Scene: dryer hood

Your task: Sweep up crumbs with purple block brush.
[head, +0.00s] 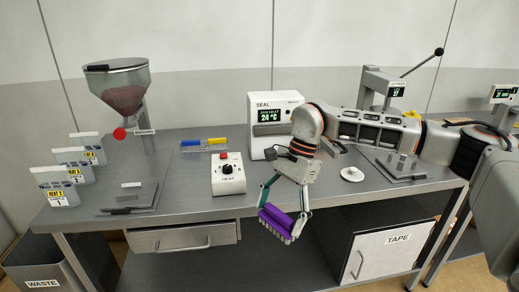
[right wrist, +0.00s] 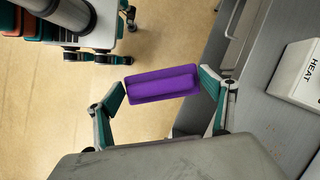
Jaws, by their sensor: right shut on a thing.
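The purple block brush (head: 275,224) is in my right gripper (head: 284,212), just beyond the front edge of the grey table (head: 180,209) in the head view. It has a purple block and paler bristles on its underside. In the right wrist view, the two fingers of my right gripper (right wrist: 162,85) press on the ends of the purple brush (right wrist: 160,90), with floor showing behind it.
A white HEAT box (head: 228,174) with a red button stands behind the brush, with the SEAL machine (head: 263,143) beyond. A hopper (head: 121,92) and HEAT bags (head: 57,187) stand left. A drawer (head: 183,237) and TAPE cabinet (head: 385,250) are below. The WASTE bin (head: 43,270) is front left.

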